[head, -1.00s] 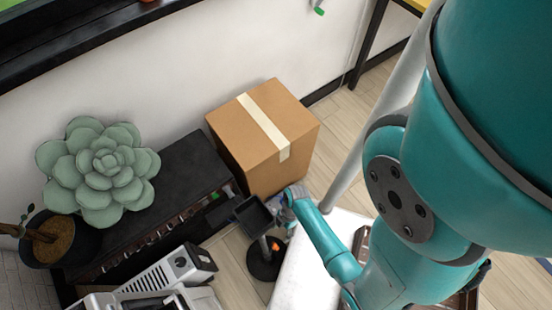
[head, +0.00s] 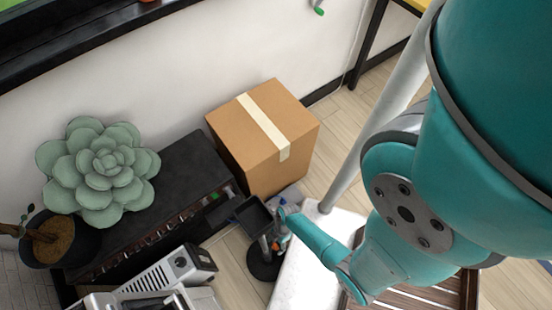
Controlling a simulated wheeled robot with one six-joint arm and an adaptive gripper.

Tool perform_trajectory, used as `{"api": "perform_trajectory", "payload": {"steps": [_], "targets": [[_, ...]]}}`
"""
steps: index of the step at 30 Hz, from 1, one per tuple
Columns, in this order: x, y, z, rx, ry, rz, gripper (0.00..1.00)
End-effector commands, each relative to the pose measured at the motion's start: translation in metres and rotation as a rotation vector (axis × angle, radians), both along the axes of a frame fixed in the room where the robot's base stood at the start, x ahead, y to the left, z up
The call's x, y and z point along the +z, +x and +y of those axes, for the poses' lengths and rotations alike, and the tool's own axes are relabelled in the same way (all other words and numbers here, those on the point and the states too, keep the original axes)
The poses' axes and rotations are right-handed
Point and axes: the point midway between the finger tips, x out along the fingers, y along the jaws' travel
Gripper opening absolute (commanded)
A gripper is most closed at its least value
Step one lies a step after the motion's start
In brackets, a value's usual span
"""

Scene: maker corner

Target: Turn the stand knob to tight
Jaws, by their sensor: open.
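The stand has a black tray-like top (head: 254,214), a short post and a round black base (head: 262,268) on the floor. A small orange spot, which looks like the stand's knob (head: 275,245), shows on the post just below the top. It is mostly covered, and its turn position cannot be read. My gripper (head: 282,238) is small in the head view, beside the right side of the post, close to the knob. It is open. Its fingers are partly hidden by my forearm, and I cannot tell whether they touch the knob.
A cardboard box (head: 262,140) stands behind the stand by the wall. A black low cabinet (head: 185,165) is to the left, with a large succulent (head: 100,170) at its end. A grey machine (head: 170,272) stands at front left. Wooden slats (head: 440,292) lie at lower right.

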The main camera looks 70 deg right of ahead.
Motion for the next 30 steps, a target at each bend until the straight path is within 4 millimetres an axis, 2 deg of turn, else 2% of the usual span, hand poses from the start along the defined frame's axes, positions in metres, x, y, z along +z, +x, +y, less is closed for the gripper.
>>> {"api": "perform_trajectory", "payload": {"steps": [6,8,13,14,23,30], "targets": [[-0.0002,-0.0002,0.0003,0.0,0.001,0.001,0.64],[-0.0002,-0.0002,0.0003,0.0,0.001,0.001,0.52],[-0.0002,-0.0004,0.0004,0.0,0.001,0.001,0.09],[-0.0001,-0.0003,0.0003,0.0,0.001,0.001,0.04],[-0.0003,0.0003,-0.0002,0.001,0.016,0.024,0.04],[-0.001,0.0033,-0.0019,0.002,0.079,0.123,0.04]]}}
